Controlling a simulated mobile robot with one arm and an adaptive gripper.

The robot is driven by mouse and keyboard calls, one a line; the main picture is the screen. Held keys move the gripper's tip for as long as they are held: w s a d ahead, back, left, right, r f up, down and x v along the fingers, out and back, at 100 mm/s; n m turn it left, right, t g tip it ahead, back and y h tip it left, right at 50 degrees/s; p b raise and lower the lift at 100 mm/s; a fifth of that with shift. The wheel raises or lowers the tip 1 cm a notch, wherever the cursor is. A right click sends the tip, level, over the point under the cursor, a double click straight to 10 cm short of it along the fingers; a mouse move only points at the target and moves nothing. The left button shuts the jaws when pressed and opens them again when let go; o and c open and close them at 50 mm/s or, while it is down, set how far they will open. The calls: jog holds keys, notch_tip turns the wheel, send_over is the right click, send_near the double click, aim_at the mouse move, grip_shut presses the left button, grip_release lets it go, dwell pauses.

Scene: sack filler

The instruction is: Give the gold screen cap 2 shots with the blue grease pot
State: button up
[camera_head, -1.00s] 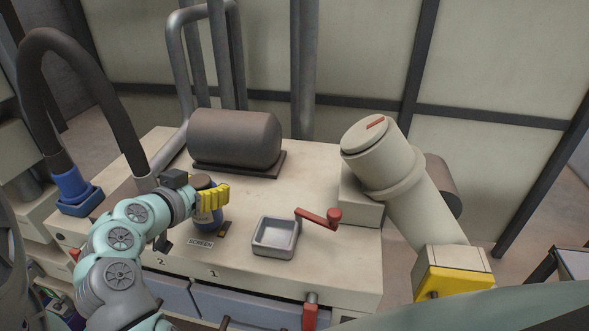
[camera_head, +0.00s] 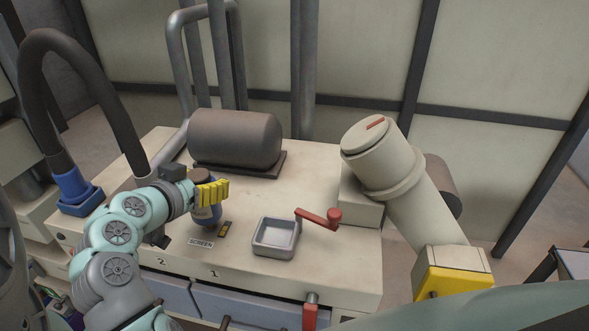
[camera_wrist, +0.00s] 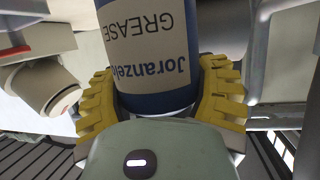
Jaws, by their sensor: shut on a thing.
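The blue grease pot (camera_head: 206,215) has a dark lid and a pale label; in the wrist view the pot (camera_wrist: 152,103) shows the word GREASE upside down. My gripper (camera_head: 212,191) has yellow ribbed fingers and is shut on the pot's sides; the fingers flank it in the wrist view. The pot appears just above the bench top. A small dark plate with a gold piece (camera_head: 225,229), apparently the gold screen cap, lies just right of the pot, behind the SCREEN label (camera_head: 201,243). The cap cannot be made out in the wrist view.
A grey square tray (camera_head: 262,249) and a red crank handle (camera_head: 320,218) are to the right. A brown motor drum (camera_head: 235,138) stands behind. A large slanted cylinder (camera_head: 385,165) stands at the bench's right. A blue-ended black hose (camera_head: 72,185) is at left.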

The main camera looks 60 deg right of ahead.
aim_at(201, 171)
jog(key=shift+r, duration=0.1)
jog(key=shift+d+r+p, duration=0.1)
jog(key=shift+r+p, duration=0.95)
jog(key=shift+r, duration=1.45)
